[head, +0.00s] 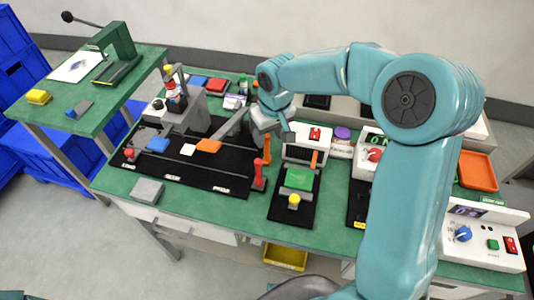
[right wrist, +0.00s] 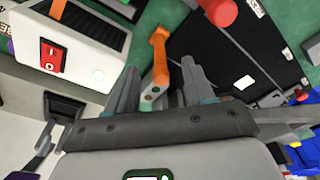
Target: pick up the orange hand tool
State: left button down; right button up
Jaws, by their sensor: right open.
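The orange hand tool (head: 267,148) stands on the green bench between the black mat and the white switch box. In the head view my right gripper (head: 270,128) is just above and partly in front of it. In the right wrist view the orange tool (right wrist: 160,55) shows between the two grey fingers of my open right gripper (right wrist: 161,82). Its lower end is close to the palm side, and I see gaps beside it. I cannot tell whether a finger touches it. My left gripper is not in view.
The black mat (head: 190,178) with a red-topped lever (head: 258,172) lies to the left. The white switch box (head: 305,152) with a red switch stands close on the right. A green button block (head: 299,178) is in front. A grey block (head: 147,190) sits near the front edge.

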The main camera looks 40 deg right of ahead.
aim_at(266, 142)
jog(key=f, duration=0.1)
jog(key=w+f, duration=0.1)
jog(key=f, duration=0.1)
jog(key=w+f, duration=0.1)
jog(key=f, duration=0.1)
jog(key=shift+d+f, duration=0.15)
grip_shut()
